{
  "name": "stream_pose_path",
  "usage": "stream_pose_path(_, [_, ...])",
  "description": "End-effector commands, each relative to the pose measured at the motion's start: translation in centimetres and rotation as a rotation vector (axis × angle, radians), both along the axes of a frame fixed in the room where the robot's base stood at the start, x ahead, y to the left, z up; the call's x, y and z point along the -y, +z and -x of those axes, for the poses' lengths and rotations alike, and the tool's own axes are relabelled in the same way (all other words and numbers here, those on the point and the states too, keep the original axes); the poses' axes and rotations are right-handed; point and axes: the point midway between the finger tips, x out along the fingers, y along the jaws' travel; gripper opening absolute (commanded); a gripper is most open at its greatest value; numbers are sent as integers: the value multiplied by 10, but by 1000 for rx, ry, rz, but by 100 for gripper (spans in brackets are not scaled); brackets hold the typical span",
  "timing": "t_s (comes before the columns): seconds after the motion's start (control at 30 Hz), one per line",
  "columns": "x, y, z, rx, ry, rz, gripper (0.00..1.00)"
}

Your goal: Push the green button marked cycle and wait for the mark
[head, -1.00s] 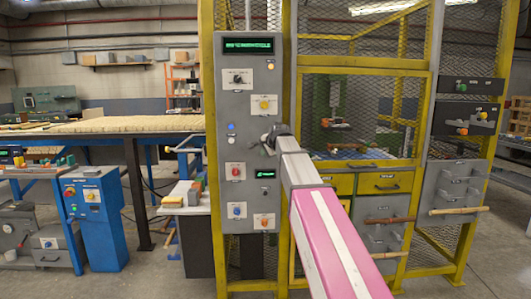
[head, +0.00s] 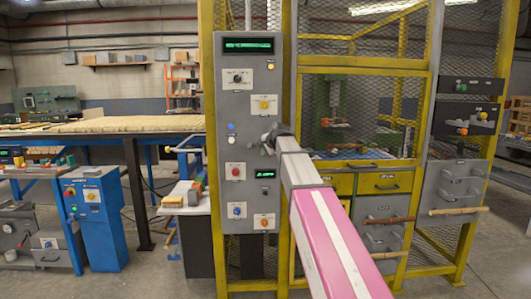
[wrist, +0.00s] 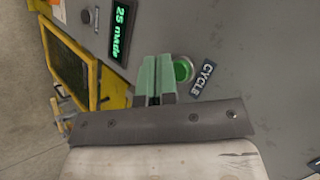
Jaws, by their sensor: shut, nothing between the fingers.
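In the head view my gripper (head: 271,137) is at the right side of the grey control panel (head: 232,105), and my arm hides the green button there.
A small display (wrist: 120,26) reads "25 made"; the panel's top display (head: 248,45) has lit green text too small to read. Red (head: 235,171), yellow (head: 264,103), blue (head: 237,210) and orange (head: 264,222) controls sit nearby. A yellow mesh cage (head: 365,68) stands behind.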

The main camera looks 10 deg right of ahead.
Motion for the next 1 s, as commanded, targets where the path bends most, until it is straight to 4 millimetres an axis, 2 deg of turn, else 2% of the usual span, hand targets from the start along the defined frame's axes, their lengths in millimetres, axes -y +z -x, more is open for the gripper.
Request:
stream_pose_path(0.4, [0, 0, -9, 0, 0, 0, 0])
stream_pose_path(1.0, [0, 0, -11, 0, 0, 0, 0])
